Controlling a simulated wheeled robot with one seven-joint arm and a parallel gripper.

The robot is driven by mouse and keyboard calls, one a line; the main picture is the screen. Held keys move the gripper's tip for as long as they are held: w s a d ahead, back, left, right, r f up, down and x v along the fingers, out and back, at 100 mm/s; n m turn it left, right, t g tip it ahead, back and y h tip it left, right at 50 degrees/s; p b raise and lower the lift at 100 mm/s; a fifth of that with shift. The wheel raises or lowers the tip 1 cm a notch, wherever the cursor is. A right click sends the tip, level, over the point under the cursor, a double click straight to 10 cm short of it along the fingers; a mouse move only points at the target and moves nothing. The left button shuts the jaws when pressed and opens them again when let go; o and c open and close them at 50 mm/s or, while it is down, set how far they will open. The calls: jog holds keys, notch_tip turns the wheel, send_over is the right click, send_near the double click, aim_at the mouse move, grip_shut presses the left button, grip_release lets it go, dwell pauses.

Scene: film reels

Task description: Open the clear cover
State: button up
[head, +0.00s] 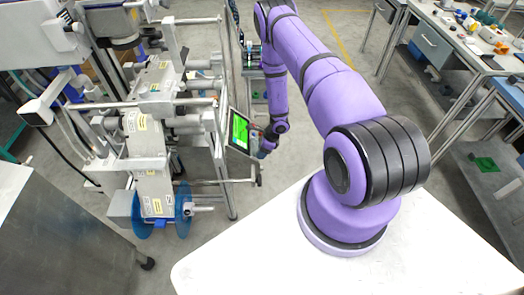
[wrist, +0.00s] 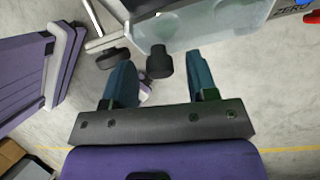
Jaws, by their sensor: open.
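A clear, pale see-through panel (wrist: 222,22), which looks like the cover, spans the top of the wrist view. A black knob (wrist: 159,66) shows at its lower edge. My gripper (wrist: 160,58) is open with two teal fingers, one on each side of the knob in the picture. A gap shows on both sides, and I cannot tell whether the knob is at fingertip depth. In the head view my gripper (head: 264,150) is small, beside the green screen; its fingers are not clear there. The cover cannot be made out in the head view.
The reel machine (head: 150,140) with grey housings and blue discs (head: 183,208) stands at left. Its green screen (head: 239,131) and a bar with a black end (head: 258,178) are close to my gripper. Workbenches (head: 440,40) stand at right. Bare floor lies between.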

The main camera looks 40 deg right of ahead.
aim_at(256, 153)
jog(key=shift+c, duration=0.5)
grip_shut()
jog(key=shift+w+a+r, duration=0.45)
jog(key=shift+a+r, duration=0.15)
jog(key=shift+r, duration=0.15)
jog(key=shift+w+a+r, duration=0.4)
jog(key=shift+a+r, duration=0.2)
jog(key=shift+r, duration=0.15)
jog(key=shift+o, duration=0.5)
grip_release()
jog(key=shift+r, duration=0.1)
jog(key=v, duration=1)
jog(key=shift+r, duration=0.3)
jog(key=shift+d, duration=0.15)
